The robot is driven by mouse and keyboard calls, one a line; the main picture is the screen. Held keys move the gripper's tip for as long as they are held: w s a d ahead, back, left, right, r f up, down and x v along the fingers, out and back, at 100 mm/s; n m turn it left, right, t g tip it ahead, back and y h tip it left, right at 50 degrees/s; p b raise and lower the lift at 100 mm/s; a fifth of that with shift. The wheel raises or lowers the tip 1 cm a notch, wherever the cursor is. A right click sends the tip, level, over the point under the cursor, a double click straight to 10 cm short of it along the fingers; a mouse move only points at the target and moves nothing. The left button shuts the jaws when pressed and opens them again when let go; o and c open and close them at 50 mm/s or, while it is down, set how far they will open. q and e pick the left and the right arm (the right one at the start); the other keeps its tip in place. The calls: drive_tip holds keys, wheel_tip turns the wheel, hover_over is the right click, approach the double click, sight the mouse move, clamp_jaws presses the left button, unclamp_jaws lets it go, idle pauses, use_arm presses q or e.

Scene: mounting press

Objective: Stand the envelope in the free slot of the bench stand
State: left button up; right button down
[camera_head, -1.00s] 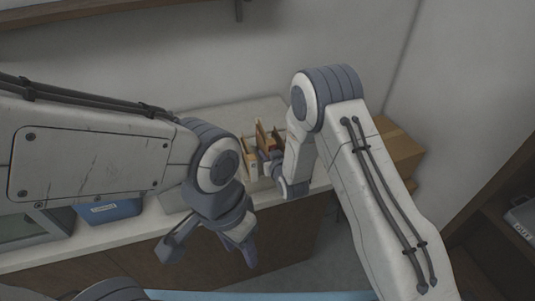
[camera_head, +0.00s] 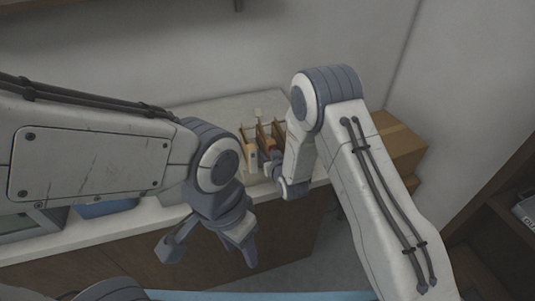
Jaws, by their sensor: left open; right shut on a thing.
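The bench stand (camera_head: 262,130), with upright brown dividers, is on the pale counter near the wall. A cream and orange item (camera_head: 251,157) stands in its left part. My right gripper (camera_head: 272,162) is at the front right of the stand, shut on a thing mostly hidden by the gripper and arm. An orange-brown piece (camera_head: 270,144) shows just above its fingers; I cannot tell for sure that it is the envelope, or whether it is inside a slot. My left gripper (camera_head: 209,252) is open and empty, low in front of the counter.
A blue bin (camera_head: 108,208) sits on the counter at the left, partly behind my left arm. Cardboard boxes (camera_head: 400,148) are at the right beyond my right arm.

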drive_tip(key=c, duration=0.5)
unclamp_jaws()
drive_tip(key=shift+s, duration=0.1)
drive_tip(key=b+v, duration=0.2)
drive_tip(key=v, duration=0.8)
drive_tip(key=shift+s+r+b, duration=0.1)
drive_tip(key=shift+r+b, duration=0.1)
drive_tip(key=shift+b, duration=0.2)
